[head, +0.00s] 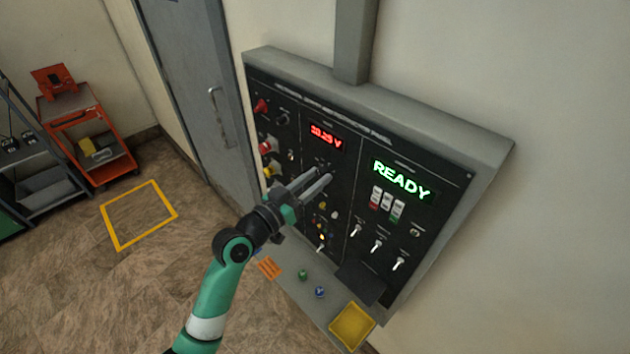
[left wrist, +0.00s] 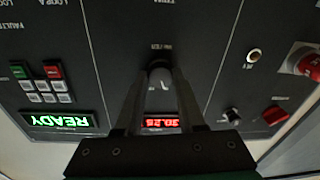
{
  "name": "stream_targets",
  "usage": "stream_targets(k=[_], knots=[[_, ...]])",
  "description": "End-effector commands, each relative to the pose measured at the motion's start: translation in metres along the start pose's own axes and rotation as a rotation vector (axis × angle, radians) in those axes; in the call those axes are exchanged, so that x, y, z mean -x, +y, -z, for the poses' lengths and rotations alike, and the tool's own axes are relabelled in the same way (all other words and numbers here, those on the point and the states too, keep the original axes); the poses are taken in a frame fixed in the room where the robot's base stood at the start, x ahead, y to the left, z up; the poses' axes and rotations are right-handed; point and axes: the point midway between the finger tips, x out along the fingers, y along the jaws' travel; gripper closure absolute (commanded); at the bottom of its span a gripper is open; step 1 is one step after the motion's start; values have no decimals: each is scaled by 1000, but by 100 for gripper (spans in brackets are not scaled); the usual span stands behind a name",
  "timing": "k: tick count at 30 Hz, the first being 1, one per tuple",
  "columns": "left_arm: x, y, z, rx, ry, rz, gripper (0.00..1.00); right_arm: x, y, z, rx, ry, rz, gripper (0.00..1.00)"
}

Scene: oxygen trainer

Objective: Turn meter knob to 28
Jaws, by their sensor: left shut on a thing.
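The meter knob (left wrist: 159,76) is a dark round knob with a pale mark, on the black panel in the middle of the left wrist view. My left gripper (left wrist: 154,84) is shut on it, one finger on each side. In the head view my left gripper (head: 321,178) reaches the panel's middle column and mostly hides the knob. The red meter display (head: 326,136) sits above the gripper. It seems to end in .25 V, but its leading digits are too blurred to be sure of. It shows upside down in the left wrist view (left wrist: 161,123). My right gripper is not in view.
The panel (head: 452,205) also carries a green READY display (head: 402,180), several rockers and toggle switches, and red and yellow knobs at left. A ledge below holds small coloured pieces and a yellow tray (head: 352,326). A red cart (head: 88,130) stands far left. The floor between is clear.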

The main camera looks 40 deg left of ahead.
Motion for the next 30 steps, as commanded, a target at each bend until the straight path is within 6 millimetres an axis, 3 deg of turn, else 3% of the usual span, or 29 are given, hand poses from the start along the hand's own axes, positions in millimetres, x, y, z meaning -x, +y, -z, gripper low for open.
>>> stream_targets(k=[7, 8, 12, 23, 26, 30], knots=[[0, 0, 0, 0, -2, 0, 100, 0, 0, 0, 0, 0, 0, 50], [0, 0, 0, 0, -1, 0, 58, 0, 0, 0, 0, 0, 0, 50], [0, 0, 0, 1, -1, 0, 33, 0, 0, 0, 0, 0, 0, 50], [4, 0, -1, 1, -1, 1, 32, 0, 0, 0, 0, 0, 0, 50], [18, -1, -1, 2, -1, 1, 32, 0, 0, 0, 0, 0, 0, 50], [49, -1, -2, 1, -1, 3, 32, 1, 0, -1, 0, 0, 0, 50]])
